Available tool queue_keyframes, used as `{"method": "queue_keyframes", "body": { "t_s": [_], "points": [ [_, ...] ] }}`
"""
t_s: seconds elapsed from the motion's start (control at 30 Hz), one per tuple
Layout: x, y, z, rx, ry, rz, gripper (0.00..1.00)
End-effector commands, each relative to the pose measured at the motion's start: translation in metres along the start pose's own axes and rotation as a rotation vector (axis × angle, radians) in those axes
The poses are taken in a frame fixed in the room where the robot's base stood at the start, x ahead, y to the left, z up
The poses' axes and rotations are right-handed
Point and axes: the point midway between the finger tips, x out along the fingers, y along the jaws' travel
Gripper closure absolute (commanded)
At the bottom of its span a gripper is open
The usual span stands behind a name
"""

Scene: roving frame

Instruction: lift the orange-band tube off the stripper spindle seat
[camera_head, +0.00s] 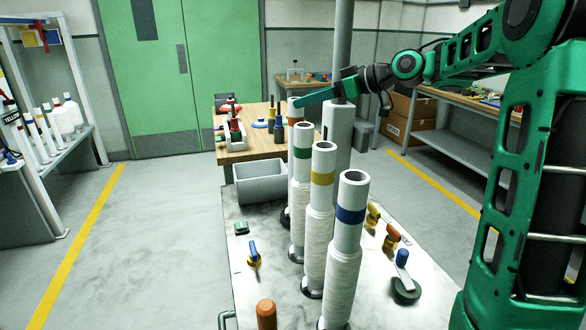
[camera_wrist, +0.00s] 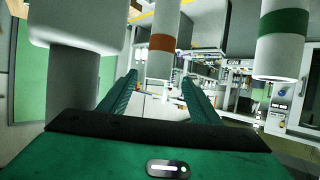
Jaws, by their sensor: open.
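The orange-band tube (camera_head: 295,103) is a white tube at the far end of the row of tubes, behind the green-band tube (camera_head: 302,165). My gripper (camera_head: 302,101) is open at its upper end and hides part of it. In the wrist view the orange-band tube (camera_wrist: 161,58) shows its end between the two spread fingers (camera_wrist: 159,78), with a gap on each side. I cannot tell how deep it sits between them. The green-band tube also shows in the wrist view (camera_wrist: 283,45), to the right.
A yellow-band tube (camera_head: 321,185) and a blue-band tube (camera_head: 348,230) stand nearer in the row. A grey open bin (camera_head: 262,185) is left of the row. A grey post (camera_head: 337,150) stands close behind my gripper. Open floor (camera_head: 165,220) lies to the left.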

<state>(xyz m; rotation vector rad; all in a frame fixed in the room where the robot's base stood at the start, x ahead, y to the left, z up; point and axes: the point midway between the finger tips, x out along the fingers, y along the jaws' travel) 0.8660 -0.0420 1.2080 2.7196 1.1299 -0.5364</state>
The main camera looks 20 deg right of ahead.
Motion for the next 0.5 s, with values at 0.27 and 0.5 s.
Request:
{"method": "queue_keyframes", "body": {
  "t_s": [0.27,0.5],
  "points": [
    [0.038,-0.001,0.0,-0.001,-0.003,-0.002,0.43],
    [0.049,0.0,0.0,0.0,-0.004,-0.001,0.43]
  ]
}}
